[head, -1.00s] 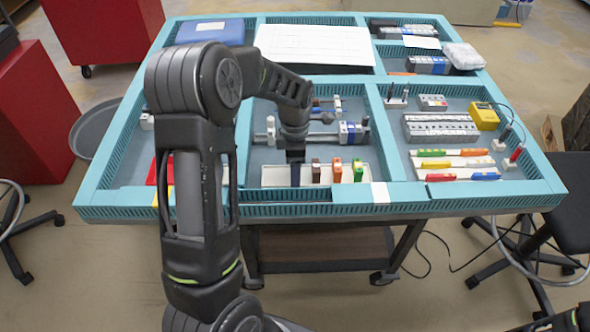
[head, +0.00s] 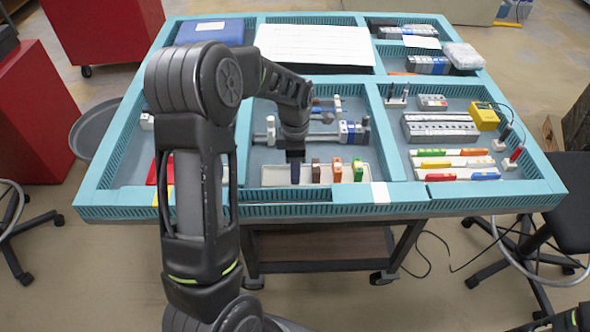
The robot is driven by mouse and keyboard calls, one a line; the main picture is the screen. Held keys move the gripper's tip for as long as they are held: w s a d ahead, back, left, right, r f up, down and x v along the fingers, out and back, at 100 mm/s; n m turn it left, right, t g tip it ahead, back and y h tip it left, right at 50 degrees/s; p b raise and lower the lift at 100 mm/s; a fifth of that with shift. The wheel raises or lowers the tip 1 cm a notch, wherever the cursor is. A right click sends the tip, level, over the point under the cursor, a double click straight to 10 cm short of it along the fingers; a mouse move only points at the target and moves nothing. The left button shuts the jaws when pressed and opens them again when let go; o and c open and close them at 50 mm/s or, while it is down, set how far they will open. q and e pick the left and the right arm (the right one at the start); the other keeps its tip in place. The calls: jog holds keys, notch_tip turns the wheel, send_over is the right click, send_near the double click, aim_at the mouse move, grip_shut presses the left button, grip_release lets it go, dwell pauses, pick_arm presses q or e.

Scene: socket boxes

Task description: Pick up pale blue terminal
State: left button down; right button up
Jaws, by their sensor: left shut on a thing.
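My left gripper (head: 295,158) points down over the left part of a white tray (head: 325,175) in the front middle compartment. It is shut on a narrow terminal (head: 295,174), which looks dark blue-grey in the shade; I take it to be the pale blue terminal. The gripper and wrist hide its top, and I cannot tell whether its lower end still touches the tray. A brown terminal (head: 316,171), an orange one (head: 337,170) and a green one (head: 358,170) stand in the tray to its right. My right gripper is not in view.
Behind the tray, rails (head: 353,131) carry blue and grey parts. The right compartment holds strips with coloured pieces (head: 435,165), a grey block (head: 440,127) and a yellow box (head: 484,116). Teal slotted dividers (head: 390,150) separate the compartments.

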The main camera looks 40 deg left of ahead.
pick_arm(q)
notch_tip(320, 180, up, 10)
jog(key=shift+b, duration=0.75)
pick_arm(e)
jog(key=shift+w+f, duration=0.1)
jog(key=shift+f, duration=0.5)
